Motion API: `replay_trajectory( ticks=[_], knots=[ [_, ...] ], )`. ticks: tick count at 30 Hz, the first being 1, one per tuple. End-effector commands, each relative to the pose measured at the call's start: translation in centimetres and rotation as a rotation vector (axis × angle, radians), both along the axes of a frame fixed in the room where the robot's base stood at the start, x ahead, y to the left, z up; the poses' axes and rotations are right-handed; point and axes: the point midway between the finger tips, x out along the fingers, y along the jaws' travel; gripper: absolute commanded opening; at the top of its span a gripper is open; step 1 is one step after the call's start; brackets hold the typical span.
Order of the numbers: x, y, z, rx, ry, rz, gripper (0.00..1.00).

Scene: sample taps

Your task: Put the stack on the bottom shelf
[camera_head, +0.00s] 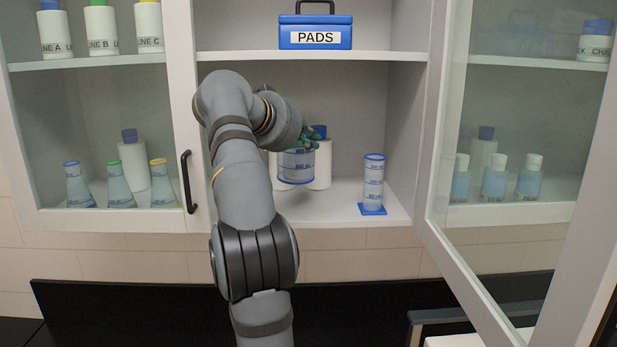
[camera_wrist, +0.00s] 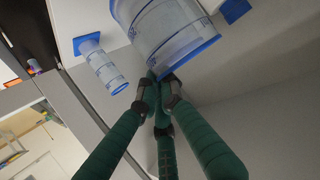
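The stack (camera_head: 297,166) looks like clear nested beakers with blue markings and blue rims; I cannot tell how many. It is roughly upright in the middle bay of the cabinet, in front of white bottles, and its base appears above the bottom shelf (camera_head: 335,208). My gripper (camera_head: 316,133) has green fingers at the stack's upper right rim. In the wrist view, the finger ends of my gripper (camera_wrist: 160,88) come together at the rim of the stack (camera_wrist: 172,38) and appear shut on it. My arm hides part of the bay's left side.
A blue-based measuring cylinder (camera_head: 373,184) stands on the bottom shelf to the right of the stack. White bottles (camera_head: 323,166) stand behind. A blue PADS box (camera_head: 315,32) sits on the shelf above. The glass door (camera_head: 500,150) stands open at right. The shelf's front middle looks clear.

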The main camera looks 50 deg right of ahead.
Motion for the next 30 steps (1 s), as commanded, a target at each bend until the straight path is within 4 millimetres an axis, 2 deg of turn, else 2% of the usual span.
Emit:
replay_trajectory(
  ticks=[6, 14, 21, 30],
  knots=[
    [-0.1, 0.0, -2.8, -0.001, 0.002, 0.000, 0.00],
    [-0.1, 0.0, -4.3, -0.001, 0.001, -0.002, 0.00],
    [-0.1, -0.1, -6.7, -0.001, 0.002, -0.002, 0.00],
    [0.0, 0.0, -7.3, -0.002, -0.001, -0.001, 0.00]
  ],
)
